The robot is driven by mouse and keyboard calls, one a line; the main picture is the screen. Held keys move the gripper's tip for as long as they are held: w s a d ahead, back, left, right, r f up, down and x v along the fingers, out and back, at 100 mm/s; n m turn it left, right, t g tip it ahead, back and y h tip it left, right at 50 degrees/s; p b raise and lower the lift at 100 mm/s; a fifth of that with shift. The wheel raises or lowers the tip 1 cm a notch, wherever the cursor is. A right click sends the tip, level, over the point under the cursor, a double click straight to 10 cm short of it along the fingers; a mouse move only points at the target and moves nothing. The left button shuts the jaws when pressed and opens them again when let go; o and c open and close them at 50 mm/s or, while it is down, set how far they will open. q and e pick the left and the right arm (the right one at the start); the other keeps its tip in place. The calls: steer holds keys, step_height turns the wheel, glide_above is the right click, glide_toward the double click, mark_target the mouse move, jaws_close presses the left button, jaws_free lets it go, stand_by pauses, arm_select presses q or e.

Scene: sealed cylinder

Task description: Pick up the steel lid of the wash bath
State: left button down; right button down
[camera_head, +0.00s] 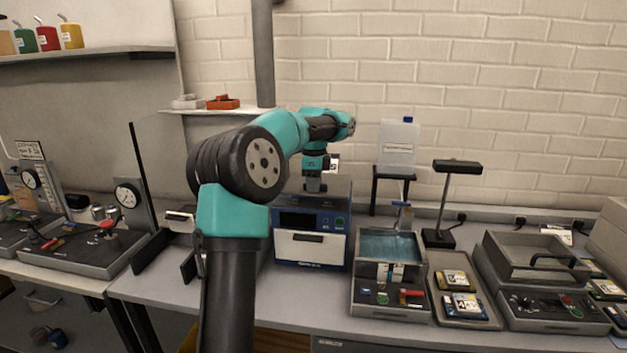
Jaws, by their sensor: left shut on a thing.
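The blue box with a display and a pale front panel (310,249), which looks like the wash bath, stands on the bench left of centre. A grey steel lid (338,190) shows at its top. My left gripper (314,188) points down over the lid, shut on what looks like its handle. My arm and the gripper hide part of the lid and the handle. I cannot tell whether the lid rests on the bath or is slightly raised. My right gripper is not in view.
An open water basin (391,246) stands right of the bath. Farther right are a tray (437,300) with small boards, a black lamp (457,167) and a clear-lidded unit (535,256). Bare bench shows in front of the bath.

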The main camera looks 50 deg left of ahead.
arm_select(q)
steer(key=s+d, duration=0.6)
steer(key=d, duration=0.1)
steer(key=shift+r, duration=0.4)
steer(key=shift+w, duration=0.1)
